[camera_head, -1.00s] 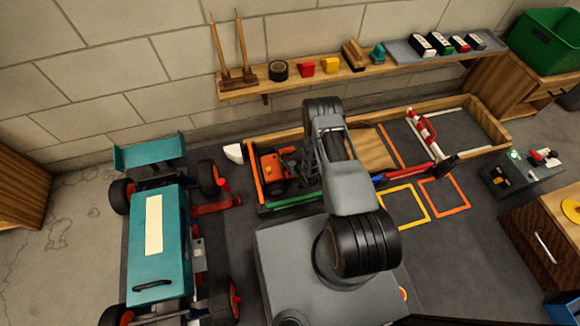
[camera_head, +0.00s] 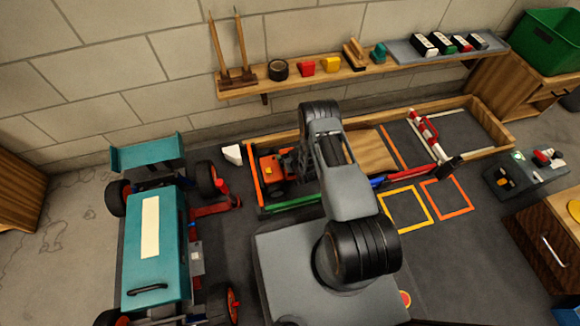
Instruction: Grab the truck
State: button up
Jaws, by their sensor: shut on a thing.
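A small orange truck (camera_head: 268,164) with dark wheels stands at the left end of the long wooden-walled track box (camera_head: 460,102). My gripper (camera_head: 289,162) is low at the truck's right side, partly hidden behind my grey arm. It is shut on the truck. The contact between fingers and truck is small and dark, so the exact grip point cannot be made out. The truck looks upright and close to the floor of the box; I cannot tell whether it is lifted.
A large teal car (camera_head: 183,240) stands to the left. Yellow (camera_head: 429,205) and orange (camera_head: 446,212) floor squares lie at right. A red-white barrier (camera_head: 424,126) is in the box. A wall shelf (camera_head: 240,92) holds several items above.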

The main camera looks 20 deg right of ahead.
jog(key=c, duration=0.7)
jog(key=shift+r, duration=0.15)
jog(key=shift+c, duration=0.4)
jog(key=shift+d, duration=0.1)
